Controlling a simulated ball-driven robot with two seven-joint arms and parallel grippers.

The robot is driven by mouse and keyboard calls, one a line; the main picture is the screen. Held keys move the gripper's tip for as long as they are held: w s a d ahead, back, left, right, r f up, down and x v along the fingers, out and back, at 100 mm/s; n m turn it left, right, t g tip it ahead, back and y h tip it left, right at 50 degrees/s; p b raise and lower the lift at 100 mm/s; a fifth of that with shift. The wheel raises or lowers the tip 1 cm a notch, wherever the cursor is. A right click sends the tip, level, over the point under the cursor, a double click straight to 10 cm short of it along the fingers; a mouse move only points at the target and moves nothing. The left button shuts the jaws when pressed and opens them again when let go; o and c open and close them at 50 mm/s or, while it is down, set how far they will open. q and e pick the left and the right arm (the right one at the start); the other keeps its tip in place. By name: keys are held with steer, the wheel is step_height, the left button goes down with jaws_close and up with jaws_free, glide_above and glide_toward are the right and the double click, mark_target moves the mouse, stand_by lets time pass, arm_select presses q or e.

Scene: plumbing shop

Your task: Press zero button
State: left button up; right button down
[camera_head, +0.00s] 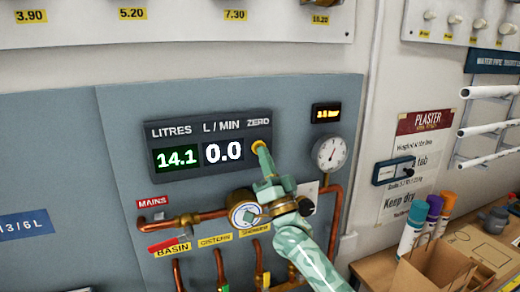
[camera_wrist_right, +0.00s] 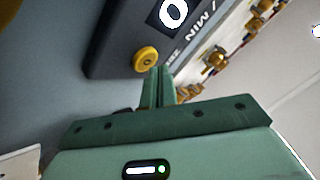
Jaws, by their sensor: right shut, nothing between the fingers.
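The yellow zero button (camera_head: 256,144) is at the right end of the dark display panel (camera_head: 185,172), under the word ZERO. The panel reads 14.1 litres and 0.0 L/min. My right gripper (camera_head: 261,150) is shut and empty, with its fingertips at the button and covering part of it in the head view. In the right wrist view, the round button (camera_wrist_right: 145,59) shows just left of and above the shut fingertips (camera_wrist_right: 158,72). I cannot tell whether they touch it. My left gripper is not in view.
Below the panel are copper pipes (camera_head: 178,222) and a round meter (camera_head: 245,214), partly behind my right wrist. A pressure gauge (camera_head: 331,152) and a small amber display (camera_head: 327,113) are on the right. A bench with a paper bag (camera_head: 430,270) and spray cans stands at lower right.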

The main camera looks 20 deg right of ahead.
steer(key=shift+w, duration=0.1)
stand_by(0.3)
steer(key=shift+w, duration=0.45)
stand_by(0.3)
steer(key=shift+s+p, duration=0.3)
steer(key=shift+s, duration=0.25)
steer(key=s+p, duration=0.4)
steer(key=s, duration=0.2)
steer(key=shift+a, duration=0.15)
